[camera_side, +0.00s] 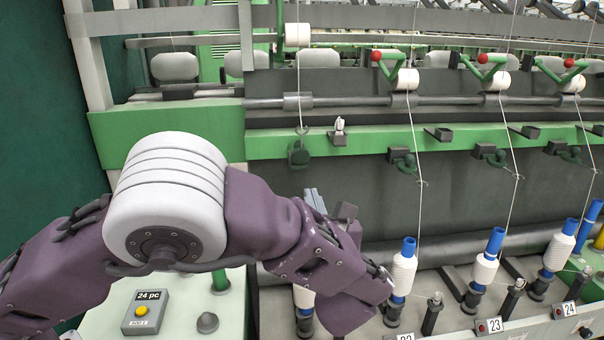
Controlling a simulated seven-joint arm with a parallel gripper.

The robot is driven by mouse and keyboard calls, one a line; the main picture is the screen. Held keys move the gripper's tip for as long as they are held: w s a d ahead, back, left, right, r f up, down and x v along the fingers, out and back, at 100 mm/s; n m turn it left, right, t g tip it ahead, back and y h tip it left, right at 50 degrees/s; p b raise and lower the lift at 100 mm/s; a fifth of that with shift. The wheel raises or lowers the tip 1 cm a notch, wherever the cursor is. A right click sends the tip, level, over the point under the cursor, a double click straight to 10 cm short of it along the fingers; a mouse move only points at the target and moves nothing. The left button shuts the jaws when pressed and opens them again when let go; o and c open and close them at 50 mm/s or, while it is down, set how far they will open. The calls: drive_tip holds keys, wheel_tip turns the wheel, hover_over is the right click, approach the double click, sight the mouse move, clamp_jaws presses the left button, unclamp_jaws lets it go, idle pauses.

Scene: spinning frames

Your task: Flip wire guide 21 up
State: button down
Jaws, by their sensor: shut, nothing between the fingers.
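The leftmost wire guide (298,155), which I take as 21 from the labels to its right, is a dark green piece below the green rail. It appears to hang down, though its exact tilt is hard to tell. A thread comes down to it from a white roller (297,35). My gripper (317,201) is below and slightly right of this guide in the picture, apart from it. The fingers look shut and empty, partly hidden by my own wrist. My arm also covers much of the leftmost bobbin (303,298).
More wire guides (402,160) (490,154) sit along the green rail (370,143) to the right, with threads running to white-and-blue bobbins (403,270). A small white item (339,125) sits on a bracket beside the leftmost guide. A grey button box (146,311) stands at lower left.

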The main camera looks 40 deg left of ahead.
drive_tip(key=v, duration=0.7)
drive_tip(key=shift+s+d, duration=0.3)
drive_tip(key=shift+d, duration=0.05)
drive_tip(key=s+a+r+n+g+h, duration=0.1)
drive_tip(key=s+a+n+g+h, duration=0.1)
drive_tip(key=s+a+n+g, duration=0.45)
drive_tip(key=s+a+r+n+g+h, duration=0.1)
drive_tip(key=s+a+n+g, duration=0.2)
drive_tip(key=a, duration=0.6)
drive_tip(key=s+d+r+n+t+h, duration=0.2)
drive_tip(key=s+n+h, duration=0.7)
drive_tip(key=s+n, duration=0.7)
drive_tip(key=shift+d+n+h, duration=0.2)
drive_tip(key=shift+n+h, duration=0.2)
drive_tip(key=shift+n, duration=0.35)
